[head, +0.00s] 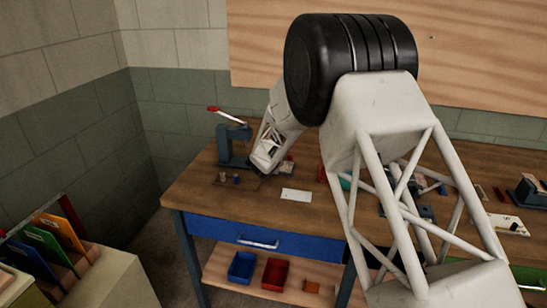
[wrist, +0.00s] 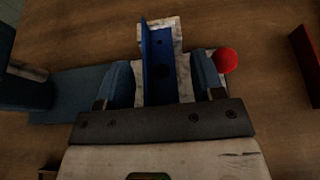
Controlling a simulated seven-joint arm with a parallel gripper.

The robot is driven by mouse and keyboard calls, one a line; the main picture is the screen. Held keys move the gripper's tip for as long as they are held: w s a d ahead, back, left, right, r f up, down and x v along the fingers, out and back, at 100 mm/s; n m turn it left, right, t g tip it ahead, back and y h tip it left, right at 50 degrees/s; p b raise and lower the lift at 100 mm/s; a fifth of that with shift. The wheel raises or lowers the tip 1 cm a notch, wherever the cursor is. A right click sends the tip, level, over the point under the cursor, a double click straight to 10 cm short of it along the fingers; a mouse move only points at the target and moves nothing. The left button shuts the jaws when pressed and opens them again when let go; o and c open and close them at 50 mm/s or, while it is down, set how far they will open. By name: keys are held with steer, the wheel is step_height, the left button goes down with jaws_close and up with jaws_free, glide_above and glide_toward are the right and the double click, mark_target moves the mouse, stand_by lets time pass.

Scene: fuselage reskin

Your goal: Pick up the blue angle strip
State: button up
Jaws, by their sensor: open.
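The blue angle strip (wrist: 157,62) shows in the wrist view at top centre, with one flange standing up along its left side. It lies on a pale, worn block (wrist: 174,30). My gripper (wrist: 163,74) is open, with one finger on each side of the strip and a gap visible on both sides. The strip's near end is hidden behind the dark bar of my gripper. In the head view my gripper (head: 264,158) is low over the left part of the bench, and the strip cannot be made out there.
A red ball (wrist: 227,61) is close beside the right finger. A blue-grey press with a red-tipped lever (head: 233,143) stands left of my gripper on the wooden bench (head: 215,200). A white plate (head: 296,195) lies to the right. Small parts lie further right.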

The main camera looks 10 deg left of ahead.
steer(key=c, duration=1.1)
steer(key=shift+o, duration=0.2)
steer(key=shift+r, duration=1.8)
steer(key=s+d, duration=0.2)
steer(key=s, duration=0.3)
steer(key=s+d+r, duration=0.1)
steer(key=s+d, duration=0.1)
steer(key=s, duration=0.2)
steer(key=s+d, duration=0.2)
steer(key=s, duration=0.3)
steer(key=shift+s+d+r, duration=0.2)
steer(key=shift+s+d, duration=0.1)
